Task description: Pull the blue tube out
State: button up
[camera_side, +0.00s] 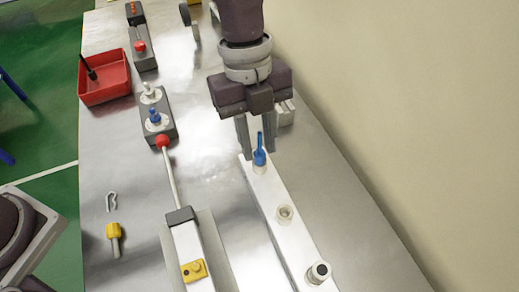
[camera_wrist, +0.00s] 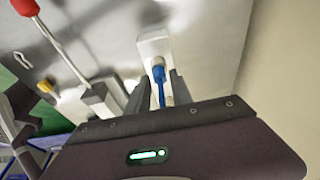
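The blue tube (camera_side: 260,152) stands upright in a fitting at the far end of a long pale metal bar (camera_side: 270,193). My gripper (camera_side: 259,146) points down over that end, its two fingers apart, one on each side of the tube. In the wrist view the blue tube (camera_wrist: 159,75) lies between the spread fingers of my gripper (camera_wrist: 160,84), with a gap visible beside it. I cannot tell if either finger touches it.
The bar also carries an empty round port (camera_side: 285,213) and a dark-topped fitting (camera_side: 319,271). A red-knobbed lever (camera_side: 172,176) runs to the left, beside a grey valve block (camera_side: 158,121). A red tray (camera_side: 105,80), a clip (camera_side: 111,200) and a yellow-headed part (camera_side: 114,238) lie farther left.

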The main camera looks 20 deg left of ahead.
aim_at(259, 136)
grip_shut()
jog(key=shift+r, duration=0.1)
jog(key=shift+r, duration=1.55)
jog(key=shift+r, duration=2.5)
